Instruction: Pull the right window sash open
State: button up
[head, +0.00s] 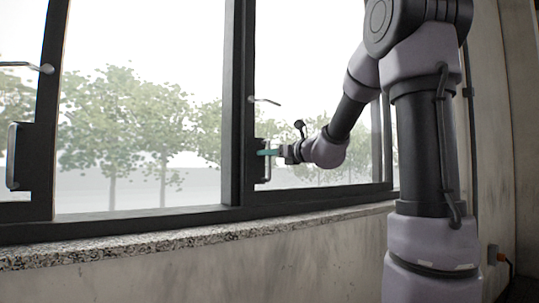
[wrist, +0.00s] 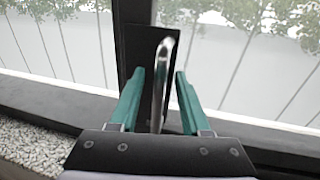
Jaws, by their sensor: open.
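The right window sash (head: 236,110) has a dark frame and stands in the middle of the head view. Its handle is a metal bar on a dark plate, and the bar (wrist: 160,82) shows in the middle of the wrist view. My gripper (wrist: 157,78) has teal fingers, one on each side of the bar, with visible gaps between fingers and bar. In the head view my gripper (head: 268,152) is at the handle plate, and the fingers partly hide the handle there. I cannot tell from these frames whether the sash is shut.
A speckled stone sill (head: 150,238) runs under the windows. Another sash (head: 47,110) with its own handle (head: 14,156) is at the left. Thin metal levers (head: 264,100) stick out from the frames.

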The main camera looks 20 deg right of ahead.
grip_shut()
dwell(1.4)
